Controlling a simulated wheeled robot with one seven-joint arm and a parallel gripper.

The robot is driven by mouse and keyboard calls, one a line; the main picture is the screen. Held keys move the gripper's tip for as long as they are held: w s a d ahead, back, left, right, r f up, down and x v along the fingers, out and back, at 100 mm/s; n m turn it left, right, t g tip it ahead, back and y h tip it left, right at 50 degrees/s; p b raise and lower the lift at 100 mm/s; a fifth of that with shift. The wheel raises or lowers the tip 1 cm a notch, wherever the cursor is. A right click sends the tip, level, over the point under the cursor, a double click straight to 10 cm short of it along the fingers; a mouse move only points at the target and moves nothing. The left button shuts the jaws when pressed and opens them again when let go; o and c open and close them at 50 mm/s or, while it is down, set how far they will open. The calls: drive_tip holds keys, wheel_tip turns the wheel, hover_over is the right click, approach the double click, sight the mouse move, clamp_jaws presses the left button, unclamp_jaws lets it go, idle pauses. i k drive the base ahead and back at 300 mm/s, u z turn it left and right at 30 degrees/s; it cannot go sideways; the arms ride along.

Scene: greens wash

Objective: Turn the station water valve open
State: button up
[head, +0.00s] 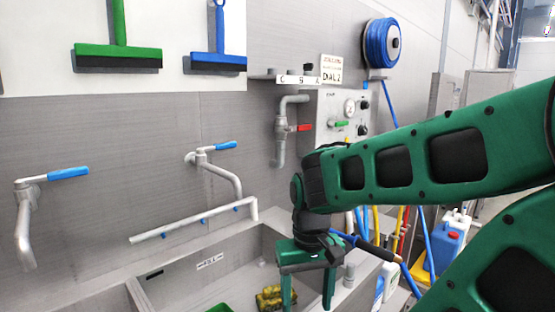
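On the steel back wall, a grey bent pipe (281,130) carries a red lever handle (300,128) that points right, roughly level. To its right, a grey station panel (322,105) holds a round gauge (350,107), a green lever (341,124) and dark knobs. Which handle is the station water valve is not labelled legibly. My gripper (308,304) points down over the sink's right part, below and in front of the panel. My arm hides the lower right of the panel.
Two taps with blue levers (68,173) (225,146) and a pipe rail (195,221) line the sink (200,265). A yellowish item (268,298) lies in the sink. A blue hose reel (382,43) hangs above right. Hoses and a blue jug (443,247) stand right.

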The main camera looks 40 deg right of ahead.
sight(290, 130)
drive_tip(key=z, duration=1.2)
